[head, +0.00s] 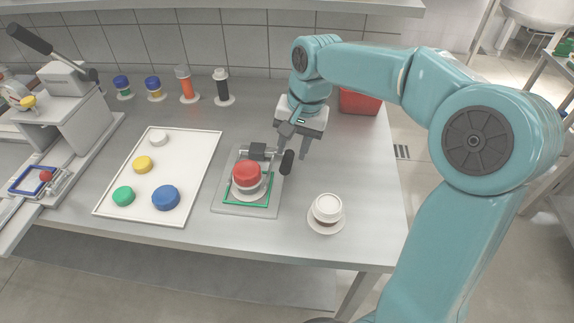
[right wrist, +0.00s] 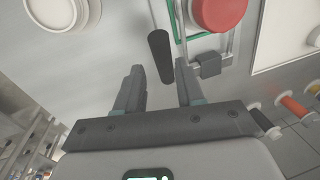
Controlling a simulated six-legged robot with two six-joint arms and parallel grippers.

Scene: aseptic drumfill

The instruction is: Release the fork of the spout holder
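The spout holder is a grey plate (head: 232,209) with a green outline, and a red-capped spout (head: 246,173) stands on it. Its fork has metal bars, a dark block (head: 258,151) and a black handle (head: 287,162) on the right side. My right gripper (head: 293,148) is just behind the handle, pointing down. In the right wrist view the gripper (right wrist: 158,68) is open, and the black handle (right wrist: 160,52) shows between and beyond its fingertips, with no clear contact. The red cap (right wrist: 219,10) and dark block (right wrist: 208,65) are to the right there. My left gripper is not in view.
A white tray (head: 112,207) with coloured caps lies left of the holder. A white round container (head: 327,207) stands at right front. A red bin (head: 358,102) is behind my right arm. Several small capped pieces line the back. A lever press (head: 70,100) stands far left.

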